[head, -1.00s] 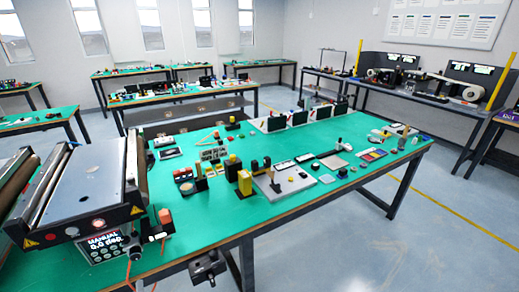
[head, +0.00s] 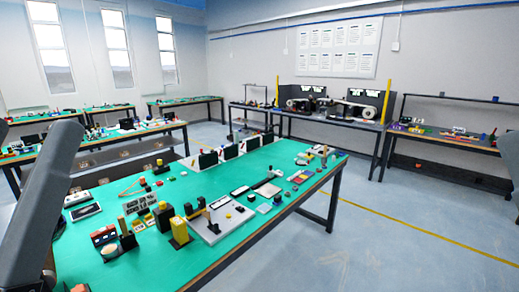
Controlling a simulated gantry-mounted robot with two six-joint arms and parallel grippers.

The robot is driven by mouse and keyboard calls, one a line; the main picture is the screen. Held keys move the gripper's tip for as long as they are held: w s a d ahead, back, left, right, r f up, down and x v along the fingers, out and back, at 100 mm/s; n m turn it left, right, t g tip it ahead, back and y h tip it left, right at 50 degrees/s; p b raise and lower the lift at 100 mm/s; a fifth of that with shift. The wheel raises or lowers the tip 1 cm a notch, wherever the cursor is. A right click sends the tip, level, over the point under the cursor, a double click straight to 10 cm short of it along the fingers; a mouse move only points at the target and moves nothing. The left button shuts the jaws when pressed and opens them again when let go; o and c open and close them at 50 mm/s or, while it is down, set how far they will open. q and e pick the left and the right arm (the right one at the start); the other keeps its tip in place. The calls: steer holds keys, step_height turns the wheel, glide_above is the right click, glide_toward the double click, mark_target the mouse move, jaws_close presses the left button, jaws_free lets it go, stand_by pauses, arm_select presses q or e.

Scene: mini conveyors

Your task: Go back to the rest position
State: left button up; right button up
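Neither of my grippers shows in the head view. A grey link, which looks like part of my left arm, crosses the left edge from the bottom up to mid-height. Another grey piece, likely part of my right arm, shows at the right edge. What the grippers hold, if anything, is hidden. The task names no object of its own.
A green-topped table (head: 200,262) fills the middle, with a yellow block (head: 179,233), a grey plate (head: 232,212) and several small parts on it. Back benches carry a small conveyor-like machine (head: 352,108). Grey floor (head: 400,230) with a yellow line is open at right.

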arm_select(q)
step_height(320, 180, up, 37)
steer(key=p, duration=3.7)
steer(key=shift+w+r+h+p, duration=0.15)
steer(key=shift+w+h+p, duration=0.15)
steer(key=shift+p, duration=0.1)
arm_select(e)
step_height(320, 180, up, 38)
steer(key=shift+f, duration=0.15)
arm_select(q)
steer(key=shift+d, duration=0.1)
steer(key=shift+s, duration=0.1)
